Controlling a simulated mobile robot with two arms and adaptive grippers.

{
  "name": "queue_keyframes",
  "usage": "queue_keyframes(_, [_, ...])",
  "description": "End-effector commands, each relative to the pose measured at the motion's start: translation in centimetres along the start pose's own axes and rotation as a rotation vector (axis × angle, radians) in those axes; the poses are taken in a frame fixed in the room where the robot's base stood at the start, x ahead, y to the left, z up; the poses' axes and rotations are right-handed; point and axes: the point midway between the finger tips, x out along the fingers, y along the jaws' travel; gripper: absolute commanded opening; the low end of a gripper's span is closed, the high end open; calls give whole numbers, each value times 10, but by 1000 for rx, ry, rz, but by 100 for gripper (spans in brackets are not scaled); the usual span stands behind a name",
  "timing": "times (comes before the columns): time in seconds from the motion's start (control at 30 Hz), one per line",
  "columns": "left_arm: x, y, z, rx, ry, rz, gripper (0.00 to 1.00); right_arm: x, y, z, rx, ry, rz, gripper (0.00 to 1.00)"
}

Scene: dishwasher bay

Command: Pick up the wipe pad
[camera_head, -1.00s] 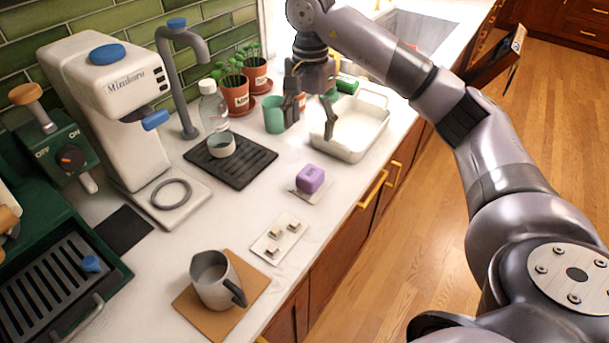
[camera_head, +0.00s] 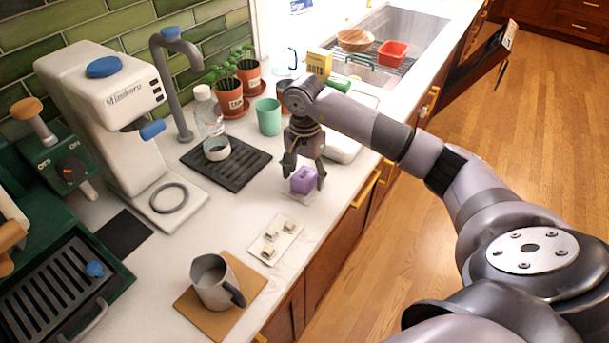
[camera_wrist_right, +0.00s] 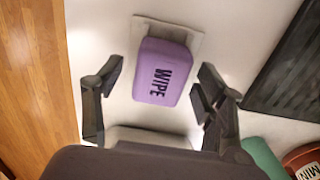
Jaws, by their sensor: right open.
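The wipe pad (camera_head: 304,179) is a small purple block on a pale flat square on the counter. In the right wrist view the pad (camera_wrist_right: 162,72) shows the word WIPE. My right gripper (camera_head: 304,177) is open, its fingers on either side of the pad in the head view. In the right wrist view the open fingers (camera_wrist_right: 153,80) stand apart with the pad between and just beyond them, and no contact shows. The gripper hides part of the pad's surroundings in the head view. My left gripper is not in view.
A black drip mat (camera_head: 240,172) with a bottle (camera_head: 209,113) lies to the left. A plate with small cubes (camera_head: 264,248) and a grey pitcher (camera_head: 211,281) are nearer. The counter's front edge is close on the right.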

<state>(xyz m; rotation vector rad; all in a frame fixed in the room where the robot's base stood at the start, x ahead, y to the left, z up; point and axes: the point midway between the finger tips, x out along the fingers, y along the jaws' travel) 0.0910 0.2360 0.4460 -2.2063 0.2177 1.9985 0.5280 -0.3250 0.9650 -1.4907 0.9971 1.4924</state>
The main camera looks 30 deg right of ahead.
Motion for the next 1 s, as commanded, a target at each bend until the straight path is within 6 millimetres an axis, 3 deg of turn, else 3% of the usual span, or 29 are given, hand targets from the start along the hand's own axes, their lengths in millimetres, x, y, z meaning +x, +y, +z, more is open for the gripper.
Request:
queue_keyframes(0.3, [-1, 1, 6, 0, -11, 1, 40, 6, 0, 0, -1, 1, -1, 64])
queue_keyframes(1.0, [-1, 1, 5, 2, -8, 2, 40, 6, 0, 0, -1, 1, 0, 18])
